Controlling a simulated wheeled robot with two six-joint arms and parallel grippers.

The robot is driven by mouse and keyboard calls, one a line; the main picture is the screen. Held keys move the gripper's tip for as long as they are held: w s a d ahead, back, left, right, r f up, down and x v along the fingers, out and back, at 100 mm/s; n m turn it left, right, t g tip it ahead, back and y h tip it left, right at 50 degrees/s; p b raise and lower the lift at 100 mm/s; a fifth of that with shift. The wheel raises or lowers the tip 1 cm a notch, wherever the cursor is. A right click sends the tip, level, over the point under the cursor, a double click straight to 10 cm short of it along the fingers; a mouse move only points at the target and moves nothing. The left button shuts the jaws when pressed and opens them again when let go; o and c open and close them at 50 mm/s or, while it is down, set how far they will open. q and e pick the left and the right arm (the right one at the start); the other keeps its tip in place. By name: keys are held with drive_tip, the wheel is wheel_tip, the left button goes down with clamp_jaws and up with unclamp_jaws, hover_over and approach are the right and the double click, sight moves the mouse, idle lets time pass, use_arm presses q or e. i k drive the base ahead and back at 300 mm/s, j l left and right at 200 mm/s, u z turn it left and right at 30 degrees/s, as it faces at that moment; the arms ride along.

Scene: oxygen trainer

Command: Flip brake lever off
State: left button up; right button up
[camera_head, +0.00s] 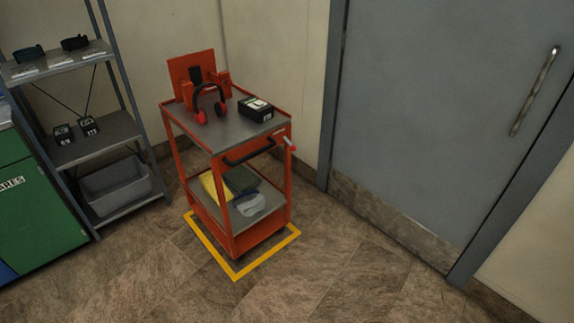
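An orange-red cart (232,242) stands in the corner, with a grey top. A small red lever with a pale part (291,146) sticks out at the cart's front right corner, beside the black push handle (249,152); it looks like the brake lever. It is too small to tell its exact position. Neither of my grippers is in view.
Red and black ear defenders and a black box (255,109) sit on the cart top. A yellow floor outline (237,275) surrounds the cart base. Grey shelving (93,141) stands left, a grey door (440,120) right. The floor in front is clear.

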sight(293, 148)
drive_tip(key=i+j+z, duration=0.15)
drive_tip(key=i, duration=0.35)
drive_tip(key=i+z, duration=0.35)
drive_tip(key=i, duration=0.3)
drive_tip(key=i+j+z, duration=0.1)
drive_tip(key=i+z, duration=0.25)
drive_tip(key=i, duration=0.35)
